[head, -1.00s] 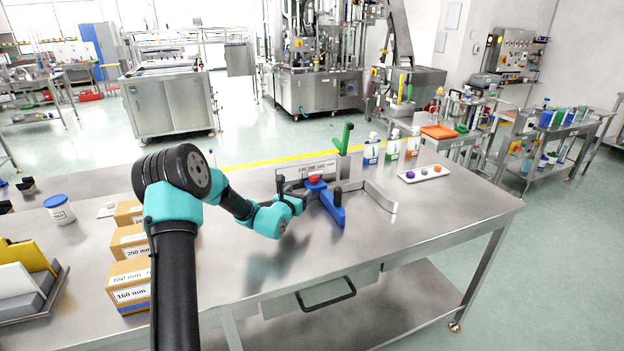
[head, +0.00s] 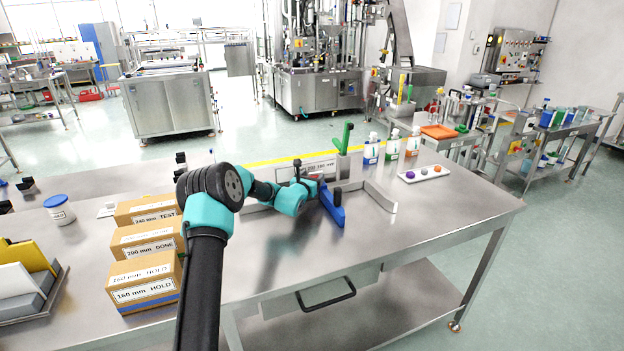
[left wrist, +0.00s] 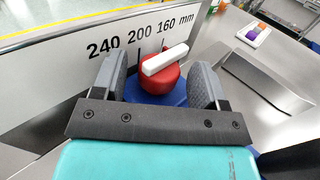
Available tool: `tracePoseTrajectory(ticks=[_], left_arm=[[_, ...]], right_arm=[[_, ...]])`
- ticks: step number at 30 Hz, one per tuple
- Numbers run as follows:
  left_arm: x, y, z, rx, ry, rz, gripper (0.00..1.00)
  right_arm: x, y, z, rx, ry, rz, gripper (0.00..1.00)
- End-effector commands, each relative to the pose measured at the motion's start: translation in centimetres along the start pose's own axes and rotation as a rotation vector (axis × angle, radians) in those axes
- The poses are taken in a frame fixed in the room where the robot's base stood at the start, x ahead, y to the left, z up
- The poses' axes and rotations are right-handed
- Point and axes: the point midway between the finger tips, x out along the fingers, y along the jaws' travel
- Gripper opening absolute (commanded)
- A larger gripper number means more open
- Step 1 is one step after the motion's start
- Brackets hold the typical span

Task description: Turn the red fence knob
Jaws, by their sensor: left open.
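The red fence knob (left wrist: 157,78) has a white bar across its top and sits on a blue base (left wrist: 150,98) in the left wrist view. The bar lies tilted, its right end higher in the picture. My left gripper (left wrist: 160,82) is open, with one finger on each side of the knob; gaps show on both sides. In the head view my left gripper (head: 307,182) is at the blue fence part (head: 332,206), and the knob is mostly hidden behind it. A scale plate marked 240, 200, 160 mm (left wrist: 85,50) stands behind the knob. My right gripper is not in view.
Labelled cartons (head: 148,283) stand in a row left of my arm. A green upright lever (head: 346,138), several bottles (head: 393,146) and a white tray with coloured caps (head: 424,174) are at the back right. A metal guide (head: 380,196) lies right of the fence. The front right tabletop is clear.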

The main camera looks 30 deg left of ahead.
Motion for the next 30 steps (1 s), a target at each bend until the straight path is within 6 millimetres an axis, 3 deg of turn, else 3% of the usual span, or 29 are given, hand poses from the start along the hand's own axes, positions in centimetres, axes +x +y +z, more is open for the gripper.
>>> tracePoseTrajectory(ticks=[8, 22, 30], left_arm=[[0.06, -0.01, -0.01, 0.0, 0.0, 0.0, 0.66], [0.04, -0.01, -0.02, -0.001, 0.0, 0.0, 0.2], [0.05, 0.02, -0.01, -0.001, 0.0, -0.009, 0.2]], right_arm=[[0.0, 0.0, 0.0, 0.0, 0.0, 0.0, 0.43], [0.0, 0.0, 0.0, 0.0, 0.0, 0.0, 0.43], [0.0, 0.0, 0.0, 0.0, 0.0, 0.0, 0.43]])
